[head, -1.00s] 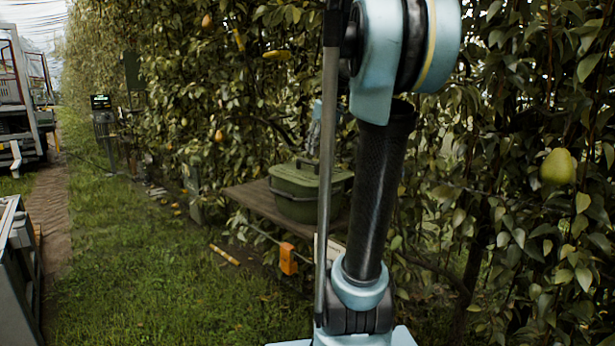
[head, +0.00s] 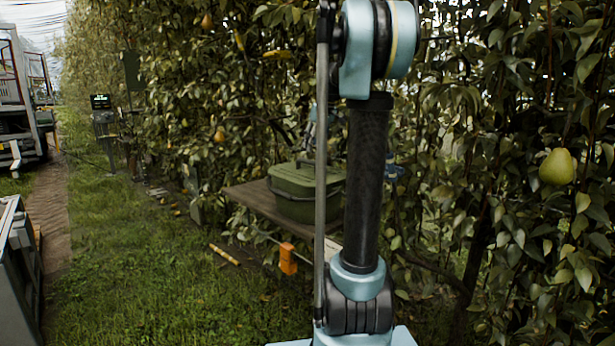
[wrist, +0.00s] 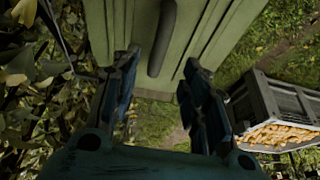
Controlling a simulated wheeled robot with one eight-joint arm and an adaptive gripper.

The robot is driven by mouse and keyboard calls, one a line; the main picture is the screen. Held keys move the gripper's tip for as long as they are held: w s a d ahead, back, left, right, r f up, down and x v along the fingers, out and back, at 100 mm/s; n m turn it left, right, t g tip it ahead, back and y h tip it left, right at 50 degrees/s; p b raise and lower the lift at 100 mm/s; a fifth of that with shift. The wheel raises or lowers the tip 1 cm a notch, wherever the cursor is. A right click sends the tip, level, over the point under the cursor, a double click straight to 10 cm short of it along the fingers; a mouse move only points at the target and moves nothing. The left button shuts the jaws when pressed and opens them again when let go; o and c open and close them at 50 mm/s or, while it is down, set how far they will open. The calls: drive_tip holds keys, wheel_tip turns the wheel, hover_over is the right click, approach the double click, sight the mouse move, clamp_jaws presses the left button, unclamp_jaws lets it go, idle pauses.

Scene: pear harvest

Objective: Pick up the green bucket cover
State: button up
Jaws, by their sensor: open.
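The green bucket cover (head: 292,176) sits on the green bucket (head: 295,208), which stands on a wooden board beside the hedge. My arm hides the right part of both in the head view. In the wrist view the ribbed green cover (wrist: 213,35) fills the top middle, with its dark handle (wrist: 162,38) running lengthwise. My gripper (wrist: 160,68) is open, with its two dark blue fingers on either side of the handle's line. The fingertips are near the cover; I cannot tell whether they touch it. In the head view my gripper is mostly hidden behind my arm.
The wooden board (head: 250,199) juts out from the hedge. An orange box (head: 287,259) hangs near it. A pear (head: 557,167) hangs at the right. In the wrist view, a crate (wrist: 252,100) with yellowish contents stands at the right. Open grass lies left of the board.

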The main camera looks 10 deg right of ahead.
sight(308, 162)
drive_tip(key=shift+x, duration=4.65)
drive_tip(key=shift+w, duration=0.1)
clamp_jaws()
